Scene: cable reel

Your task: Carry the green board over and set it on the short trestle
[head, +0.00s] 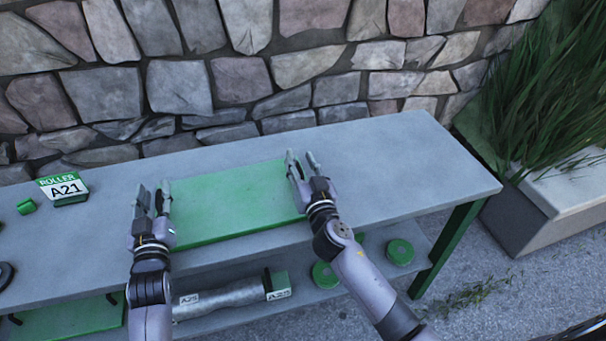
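The green board (232,202) lies flat on the grey tabletop of a long bench. My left gripper (152,190) is at the board's left end, its fingers spread with a gap between them. I see no board between these fingers. My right gripper (302,158) is at the board's right end, its fingers also apart. Its left finger overlaps the board's right edge in the picture; I cannot tell whether it touches. No short trestle can be made out in this view.
The bench top (400,165) is clear to the right. A ROLLER A21 sign (62,187) and a small green piece (27,207) are at left. The lower shelf holds a grey roller (222,299) and green discs (400,252). A stone wall (240,75) stands behind; a planter (560,185) is right.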

